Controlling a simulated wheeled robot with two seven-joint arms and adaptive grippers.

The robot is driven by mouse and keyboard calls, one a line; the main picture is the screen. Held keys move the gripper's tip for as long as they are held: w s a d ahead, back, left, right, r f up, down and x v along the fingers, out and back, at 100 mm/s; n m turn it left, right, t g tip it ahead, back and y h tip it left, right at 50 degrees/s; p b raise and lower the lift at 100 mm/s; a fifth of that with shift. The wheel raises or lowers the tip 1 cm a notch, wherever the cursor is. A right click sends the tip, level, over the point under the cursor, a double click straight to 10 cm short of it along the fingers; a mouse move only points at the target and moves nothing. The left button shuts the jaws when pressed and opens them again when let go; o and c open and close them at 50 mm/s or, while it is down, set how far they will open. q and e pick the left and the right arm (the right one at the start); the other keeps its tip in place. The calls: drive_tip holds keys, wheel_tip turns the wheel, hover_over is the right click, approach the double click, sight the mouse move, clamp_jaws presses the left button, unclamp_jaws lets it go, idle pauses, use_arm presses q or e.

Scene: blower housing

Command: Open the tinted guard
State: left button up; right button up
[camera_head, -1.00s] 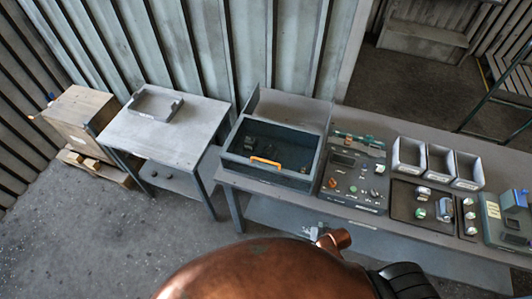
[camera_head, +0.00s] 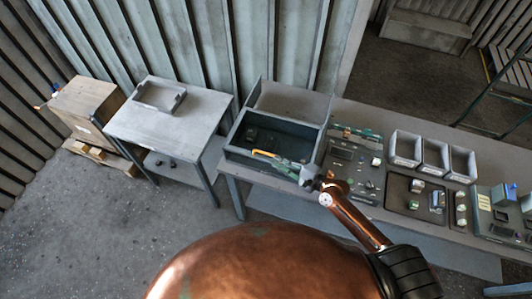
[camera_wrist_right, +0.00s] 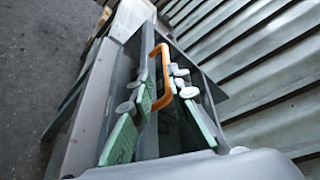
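The dark tinted guard (camera_head: 272,135) shows as a dark panel inside the grey housing frame (camera_head: 228,153) on the long bench. It appears to lie down flat. Its orange handle (camera_head: 264,153) is near the front edge, and the handle also shows in the wrist view (camera_wrist_right: 155,60). My right gripper (camera_head: 280,159) reaches in from the right, low over the housing's front. In the wrist view its green-padded fingers (camera_wrist_right: 164,78) are spread, with the orange handle between or just beyond their tips. Contact cannot be told. My left gripper is not in view.
A control panel (camera_head: 340,153) with knobs is right of the housing. Several grey bins (camera_head: 434,153) and a dark parts tray (camera_head: 402,201) are further right. A side table (camera_head: 185,120) and wooden crate (camera_head: 82,103) are at left. A corrugated wall (camera_head: 215,50) rises behind.

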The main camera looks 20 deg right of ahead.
sight(265, 153)
drive_tip(key=shift+m, duration=0.5)
drive_tip(key=x, duration=0.2)
drive_tip(key=p+x, duration=0.1)
drive_tip(key=x, duration=0.3)
drive_tip(key=shift+w+d+r+p, duration=0.15)
drive_tip(key=shift+w+r+p, duration=0.15)
drive_tip(key=shift+w, duration=0.25)
drive_tip(key=shift+x, duration=0.75)
drive_tip(key=shift+f, duration=0.1)
drive_tip(key=shift+c, duration=0.3)
clamp_jaws()
